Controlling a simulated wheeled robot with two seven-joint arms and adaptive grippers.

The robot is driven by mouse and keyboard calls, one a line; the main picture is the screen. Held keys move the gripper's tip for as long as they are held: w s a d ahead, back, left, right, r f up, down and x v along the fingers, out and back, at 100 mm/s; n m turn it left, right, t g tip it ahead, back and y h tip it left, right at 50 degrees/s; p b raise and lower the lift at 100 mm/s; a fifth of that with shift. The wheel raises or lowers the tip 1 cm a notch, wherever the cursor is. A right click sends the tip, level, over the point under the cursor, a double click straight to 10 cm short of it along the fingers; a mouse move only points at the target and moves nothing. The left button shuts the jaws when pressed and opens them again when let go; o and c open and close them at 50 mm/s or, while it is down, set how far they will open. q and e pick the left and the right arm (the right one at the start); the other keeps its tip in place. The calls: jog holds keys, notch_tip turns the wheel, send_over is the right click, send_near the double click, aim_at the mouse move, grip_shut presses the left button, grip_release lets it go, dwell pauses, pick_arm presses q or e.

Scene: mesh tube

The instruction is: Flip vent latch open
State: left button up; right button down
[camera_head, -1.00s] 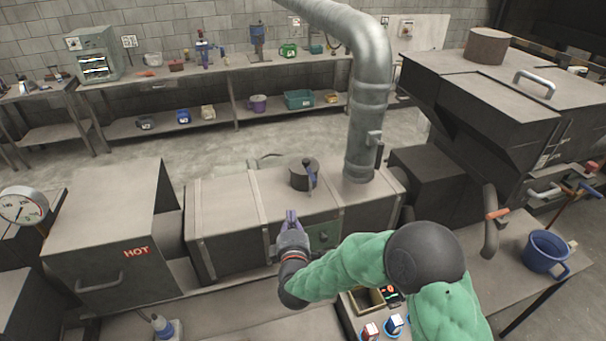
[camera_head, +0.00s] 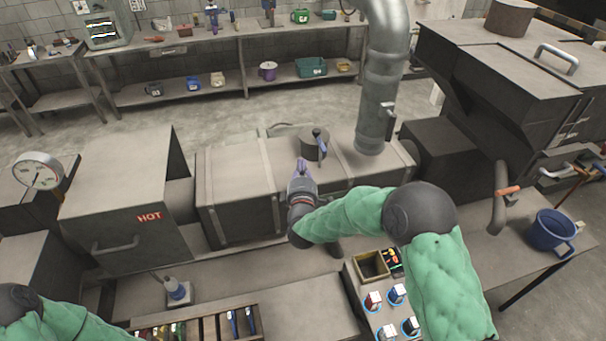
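A short dark cylinder (camera_head: 309,137) stands on top of the long grey box (camera_head: 234,173). A small lever with a blue handle (camera_head: 321,146) is on its right side and looks like the vent latch. My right gripper (camera_head: 301,167) has purple fingertips and is just below and left of the lever in the picture. I cannot tell whether it touches the lever. Its fingers look close together, but the gap between them is too small to judge. My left arm shows at the lower left, and its gripper is out of view.
A thick metal pipe (camera_head: 378,100) rises from the box's right end. A box marked HOT (camera_head: 125,205) stands at left. A control panel with several knobs (camera_head: 386,325), a tool tray (camera_head: 215,329) and a blue pot (camera_head: 553,236) are nearer me.

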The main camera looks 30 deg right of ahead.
aim_at(321, 156)
jog(key=x, duration=0.3)
jog(key=shift+w+d, duration=0.1)
jog(key=shift+w, duration=0.05)
jog(key=d+p, duration=0.1)
jog(key=d, duration=0.2)
jog(key=shift+s+d, duration=0.25)
jog(key=shift+d, duration=0.25)
jog(key=shift+w, duration=0.1)
jog(key=shift+d, duration=0.1)
